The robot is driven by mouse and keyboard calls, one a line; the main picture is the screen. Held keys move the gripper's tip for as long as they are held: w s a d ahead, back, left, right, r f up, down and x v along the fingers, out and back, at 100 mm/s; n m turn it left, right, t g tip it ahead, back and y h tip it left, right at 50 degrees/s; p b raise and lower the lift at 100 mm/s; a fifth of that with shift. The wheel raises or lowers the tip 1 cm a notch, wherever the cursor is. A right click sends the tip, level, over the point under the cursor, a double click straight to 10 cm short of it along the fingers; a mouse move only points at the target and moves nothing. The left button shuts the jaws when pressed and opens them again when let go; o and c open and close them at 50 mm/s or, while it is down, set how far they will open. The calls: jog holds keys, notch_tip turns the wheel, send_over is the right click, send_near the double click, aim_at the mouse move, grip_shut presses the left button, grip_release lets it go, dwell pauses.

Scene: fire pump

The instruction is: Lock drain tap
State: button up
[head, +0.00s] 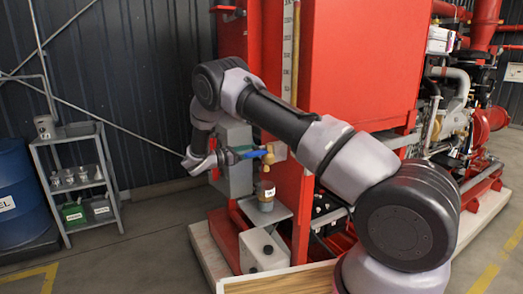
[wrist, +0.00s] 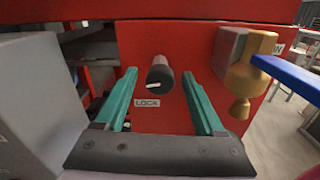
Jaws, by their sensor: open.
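The brass drain tap (wrist: 256,62) with its blue lever (wrist: 289,76) is at the right of the wrist view. In the head view the blue lever (head: 254,154) points left from the brass body (head: 268,166). A dark round knob (wrist: 161,76) with a white pointer mark sits on the red panel, above a "LOCK" label (wrist: 147,103). My gripper (wrist: 160,73) is open and empty, its teal fingers to either side of the knob in the picture. I cannot tell whether they touch it. In the head view my gripper (head: 222,159) is left of the tap, partly hidden.
A labelled jar (head: 265,195) stands on a small shelf below the tap, above a white container (head: 264,250).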

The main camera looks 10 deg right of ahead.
jog(key=shift+x, duration=1.8)
grip_shut()
